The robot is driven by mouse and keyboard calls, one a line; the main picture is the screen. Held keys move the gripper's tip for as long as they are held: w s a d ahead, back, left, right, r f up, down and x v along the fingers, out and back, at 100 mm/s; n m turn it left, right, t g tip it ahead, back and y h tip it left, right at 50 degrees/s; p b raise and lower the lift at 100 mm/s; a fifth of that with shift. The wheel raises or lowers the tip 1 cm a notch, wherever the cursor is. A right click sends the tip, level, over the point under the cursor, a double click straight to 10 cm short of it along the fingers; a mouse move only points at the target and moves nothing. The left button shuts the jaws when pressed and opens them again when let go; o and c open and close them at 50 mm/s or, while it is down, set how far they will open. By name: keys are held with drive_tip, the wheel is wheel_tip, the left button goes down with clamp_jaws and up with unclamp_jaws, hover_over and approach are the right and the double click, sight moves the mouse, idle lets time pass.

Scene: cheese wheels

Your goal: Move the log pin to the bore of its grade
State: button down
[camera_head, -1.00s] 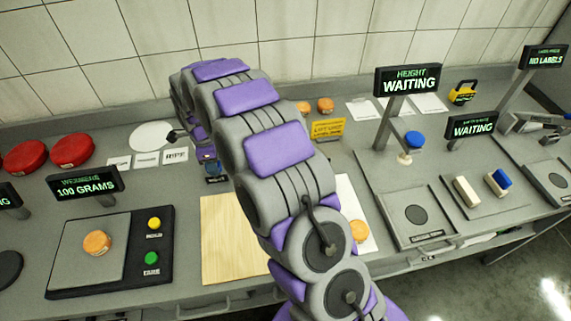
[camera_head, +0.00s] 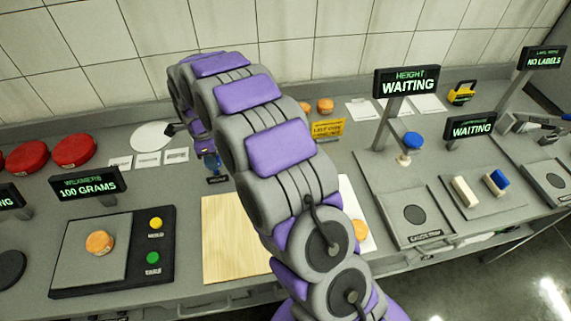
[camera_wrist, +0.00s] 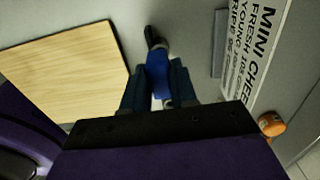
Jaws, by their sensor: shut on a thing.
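A blue piece (camera_wrist: 157,66), which I take to be the log pin, sits between the dark fingers of my gripper (camera_wrist: 160,88) in the wrist view. The fingers are shut on it, and a dark part shows at its far end. I cannot pick out any bore.
A wooden board (camera_head: 234,235) lies in front of my gripper. A scale (camera_head: 75,262) holding an orange cheese reads 100 GRAMS. Red wheels (camera_head: 73,150) and a white disc (camera_head: 152,136) stand left. A printed grade sheet (camera_wrist: 262,55) is right in the wrist view.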

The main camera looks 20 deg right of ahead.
drive_tip(key=shift+r+p, duration=0.45)
drive_tip(key=shift+r, duration=0.65)
drive_tip(key=shift+r+p, duration=0.85)
drive_tip(key=shift+r, duration=0.65)
drive_tip(key=shift+d, duration=0.1)
